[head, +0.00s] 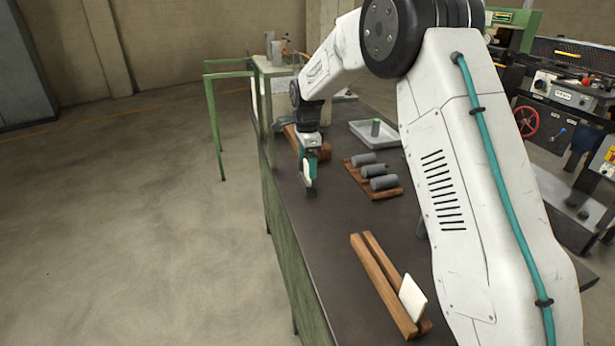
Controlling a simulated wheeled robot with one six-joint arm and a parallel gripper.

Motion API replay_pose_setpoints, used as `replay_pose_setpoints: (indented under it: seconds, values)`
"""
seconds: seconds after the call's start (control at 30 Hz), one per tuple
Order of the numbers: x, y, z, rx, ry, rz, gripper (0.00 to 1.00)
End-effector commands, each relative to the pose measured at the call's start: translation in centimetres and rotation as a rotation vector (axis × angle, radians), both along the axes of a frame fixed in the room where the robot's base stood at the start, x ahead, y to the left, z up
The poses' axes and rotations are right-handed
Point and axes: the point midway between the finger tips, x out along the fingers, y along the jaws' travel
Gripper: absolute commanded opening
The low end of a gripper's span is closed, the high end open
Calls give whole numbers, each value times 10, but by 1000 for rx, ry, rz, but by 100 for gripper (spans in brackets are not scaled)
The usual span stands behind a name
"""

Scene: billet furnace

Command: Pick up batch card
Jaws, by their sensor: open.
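A thin white card (412,298), which looks like the batch card, stands tilted between two wooden rails (382,283) at the near part of the dark bench. Its lower edge is hidden in the gap between the rails. My gripper (310,188) points down over the bench's left side, farther back than the card and well apart from it. Its jaws are open, though the gap between the fingers is hard to see from here. A small pale patch shows at the fingers; I cannot tell what it is.
Several grey cylinders (383,182) lie on a wooden board on the bench (335,235). A grey tray (376,134) with a small green-topped piece sits behind them. A wooden block stands behind my gripper. Bare bench top lies between the gripper and the rails.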

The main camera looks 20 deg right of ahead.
Motion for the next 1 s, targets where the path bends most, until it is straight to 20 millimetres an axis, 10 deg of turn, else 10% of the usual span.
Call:
replay_pose_setpoints:
  seconds: [0.3,0.5,1.0]
  values:
    - [0,0,-13,0,-1,1,82]
    - [0,0,-13,0,0,1,34]
    - [0,0,1,0,-1,1,34]
